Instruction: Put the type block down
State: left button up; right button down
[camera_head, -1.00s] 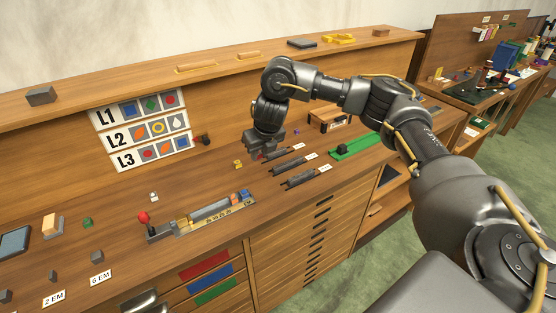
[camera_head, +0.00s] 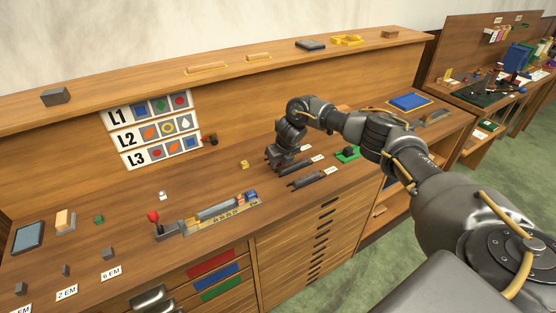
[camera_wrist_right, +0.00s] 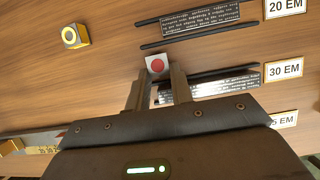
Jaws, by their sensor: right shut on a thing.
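My right gripper (camera_wrist_right: 158,90) is shut on a small type block (camera_wrist_right: 157,64) with a pale face and a red circle. The block sits between the fingertips, in front of the dark rails. I cannot tell whether it touches the bench. In the head view my right gripper (camera_head: 276,162) is low over the bench, right of the composing stick (camera_head: 220,215), and the block is hard to make out. My left gripper is not in view.
Dark rails with text strips (camera_wrist_right: 200,20) lie beside the 20 EM label (camera_wrist_right: 285,7) and 30 EM label (camera_wrist_right: 284,70). The chart (camera_head: 152,130) with rows L1, L2 and L3 stands behind. A red-knobbed lever (camera_head: 153,217) is at the stick's left end. Bare wood lies left of the gripper.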

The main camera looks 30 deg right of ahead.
jog(key=shift+f, duration=0.15)
jog(key=shift+f, duration=0.1)
jog(key=shift+f+b, duration=0.15)
jog(key=shift+b, duration=0.15)
jog(key=c, duration=1.2)
grip_release()
jog(key=shift+c, duration=0.2)
